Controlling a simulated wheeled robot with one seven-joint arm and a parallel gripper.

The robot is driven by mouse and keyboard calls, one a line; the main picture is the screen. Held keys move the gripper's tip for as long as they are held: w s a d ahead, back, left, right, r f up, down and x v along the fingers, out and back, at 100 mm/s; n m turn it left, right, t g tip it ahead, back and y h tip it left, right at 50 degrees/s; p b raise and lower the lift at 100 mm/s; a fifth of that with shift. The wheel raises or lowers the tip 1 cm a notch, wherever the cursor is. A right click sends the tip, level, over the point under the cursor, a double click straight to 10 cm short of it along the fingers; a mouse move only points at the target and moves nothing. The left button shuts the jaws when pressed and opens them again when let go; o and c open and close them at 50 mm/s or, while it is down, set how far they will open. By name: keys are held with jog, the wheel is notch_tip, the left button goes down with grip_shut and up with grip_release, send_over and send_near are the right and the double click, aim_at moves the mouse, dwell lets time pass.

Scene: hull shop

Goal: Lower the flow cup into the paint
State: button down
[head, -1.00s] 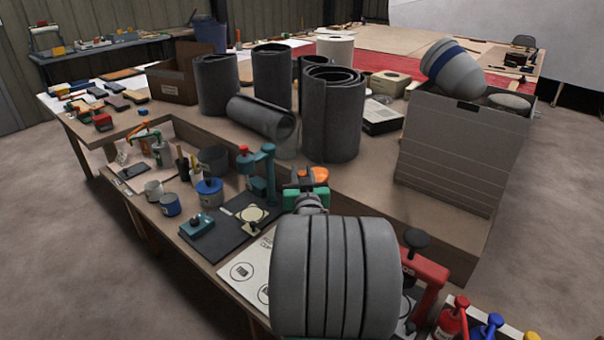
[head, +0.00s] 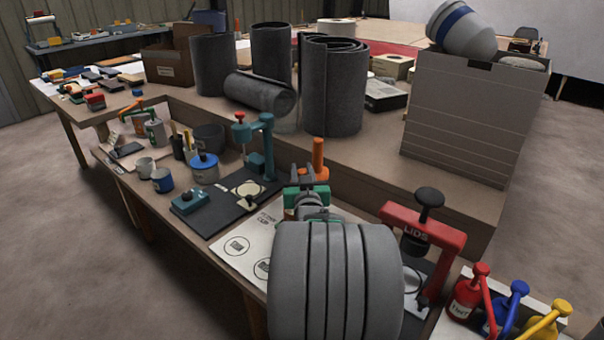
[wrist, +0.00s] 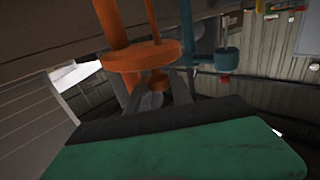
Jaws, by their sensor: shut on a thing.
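My gripper (head: 306,186) is shut on an orange thing (head: 318,155) above the front bench. In the head view it shows as an upright orange post behind the green part of my gripper. In the wrist view, the orange thing (wrist: 145,55) has a round flange, a thick post and a thin rod, close at the grey fingers (wrist: 155,85). I cannot tell whether it is the flow cup; its lower part is hidden. A blue-topped tin (head: 204,168) stands left of my gripper. No open paint surface is clear, and my arm hides part of the bench.
A red stand marked LIDS (head: 425,235) is close on the right. A teal stand (head: 265,150) is on the dark mat to the left. Several colored pump bottles (head: 468,298) stand front right. Dark rolls (head: 332,90) and a grey box (head: 460,120) occupy the raised bench behind.

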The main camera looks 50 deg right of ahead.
jog(key=shift+f, duration=0.45)
jog(key=c, duration=1.5)
grip_release()
jog(key=o, duration=0.4)
jog(key=shift+r, duration=0.2)
jog(key=shift+c, duration=0.2)
jog(key=p+v, duration=0.1)
jog(key=v, duration=0.7)
jog(key=shift+w+r, duration=0.1)
